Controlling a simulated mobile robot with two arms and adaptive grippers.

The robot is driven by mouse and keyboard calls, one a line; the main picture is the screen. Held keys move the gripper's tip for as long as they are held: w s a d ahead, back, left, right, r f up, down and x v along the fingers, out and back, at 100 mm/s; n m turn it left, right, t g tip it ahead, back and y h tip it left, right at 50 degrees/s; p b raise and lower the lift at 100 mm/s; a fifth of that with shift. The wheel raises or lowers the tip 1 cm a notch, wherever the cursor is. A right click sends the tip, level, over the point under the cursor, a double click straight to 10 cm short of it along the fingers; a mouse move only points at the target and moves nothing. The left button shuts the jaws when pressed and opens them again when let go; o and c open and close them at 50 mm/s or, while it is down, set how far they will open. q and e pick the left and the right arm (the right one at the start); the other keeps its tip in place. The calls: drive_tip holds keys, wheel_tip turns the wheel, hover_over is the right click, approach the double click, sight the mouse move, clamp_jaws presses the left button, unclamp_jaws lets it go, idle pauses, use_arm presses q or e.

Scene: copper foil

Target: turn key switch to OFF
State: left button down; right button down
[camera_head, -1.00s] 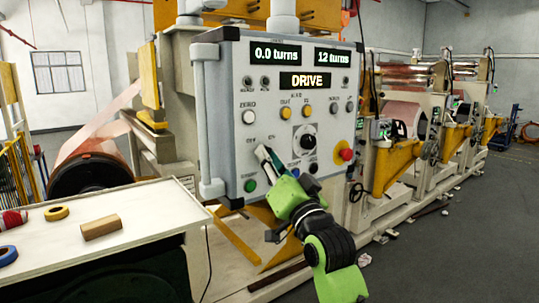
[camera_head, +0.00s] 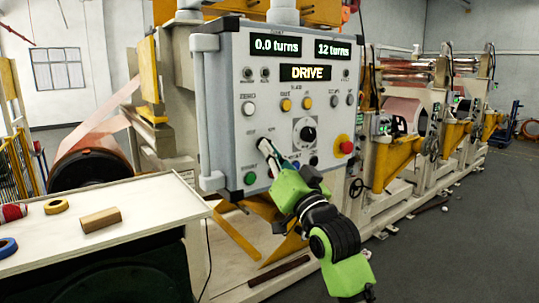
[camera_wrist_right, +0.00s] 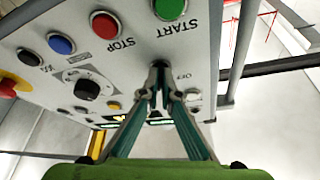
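The grey control panel (camera_head: 229,100) fills the middle of the head view. The key switch lies low on its left part, below the OFF and ON labels, and is mostly hidden by my right gripper (camera_head: 265,146). In the right wrist view, the fingertips of my right gripper (camera_wrist_right: 160,78) come together at a small dark piece, seemingly the key of the key switch (camera_wrist_right: 160,64). The OFF label shows just right of the tips there. The key's exact angle is hidden. My left gripper is not in view.
A green START button (camera_head: 250,178) sits below left of the gripper. A black rotary dial (camera_head: 308,134) and a red emergency stop (camera_head: 347,147) are to the right. A side table (camera_head: 150,200) with tape rolls stands at the lower left.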

drive_tip(key=shift+w+d+r+n+g+y+p, duration=0.25)
drive_tip(key=shift+n+g+y, duration=0.7)
drive_tip(key=shift+n, duration=1.6)
drive_tip(key=shift+s+f+n+g+y+p, duration=0.2)
drive_tip(key=shift+n+g+y, duration=0.7)
drive_tip(key=shift+n, duration=1.6)
drive_tip(key=shift+w+d+r+n+g+y+p, duration=0.15)
drive_tip(key=shift+n+g+y+p, duration=0.7)
drive_tip(key=shift+n, duration=1.7)
drive_tip(key=shift+f+y+b, duration=0.1)
drive_tip(key=shift+y+b, duration=0.3)
drive_tip(key=c, duration=2.3)
unclamp_jaws()
